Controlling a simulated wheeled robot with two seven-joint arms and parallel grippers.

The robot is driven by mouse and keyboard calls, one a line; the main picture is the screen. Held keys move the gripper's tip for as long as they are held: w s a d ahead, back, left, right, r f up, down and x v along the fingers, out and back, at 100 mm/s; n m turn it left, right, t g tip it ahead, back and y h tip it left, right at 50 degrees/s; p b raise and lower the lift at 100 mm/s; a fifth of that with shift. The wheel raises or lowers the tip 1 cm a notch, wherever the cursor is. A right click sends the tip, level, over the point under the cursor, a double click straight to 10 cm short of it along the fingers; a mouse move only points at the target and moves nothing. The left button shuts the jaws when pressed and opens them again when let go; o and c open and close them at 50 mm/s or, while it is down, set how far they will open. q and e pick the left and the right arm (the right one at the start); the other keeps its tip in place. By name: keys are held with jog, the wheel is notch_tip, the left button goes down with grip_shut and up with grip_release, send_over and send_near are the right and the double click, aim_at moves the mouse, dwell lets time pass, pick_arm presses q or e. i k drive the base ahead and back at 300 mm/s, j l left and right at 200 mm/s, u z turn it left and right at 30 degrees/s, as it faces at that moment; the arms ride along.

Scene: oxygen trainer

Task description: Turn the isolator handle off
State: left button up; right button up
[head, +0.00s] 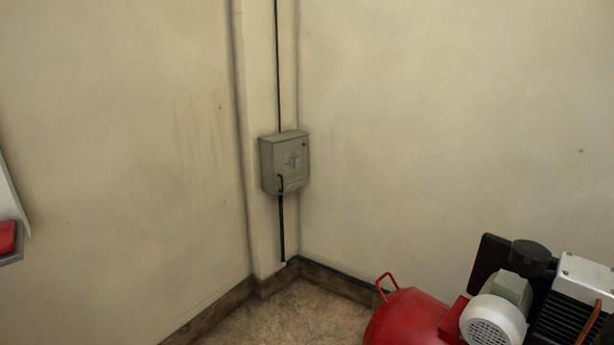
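A grey isolator box (272,166) is fixed to the wall column in the corner, in the middle of the head view. Neither of my grippers is in view.
A red air compressor (408,318) with a grey motor (493,320) stands at the lower right. A red object on a grey ledge (8,238) shows at the left edge. The floor (290,318) before the corner is clear.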

aim_at(294, 162)
jog(key=i+j, duration=0.2)
jog(key=i, duration=0.3)
jog(key=i+j, duration=0.2)
jog(key=i, duration=0.35)
jog(key=i+j, duration=0.2)
jog(key=i, duration=0.3)
jog(key=j+u, duration=0.05)
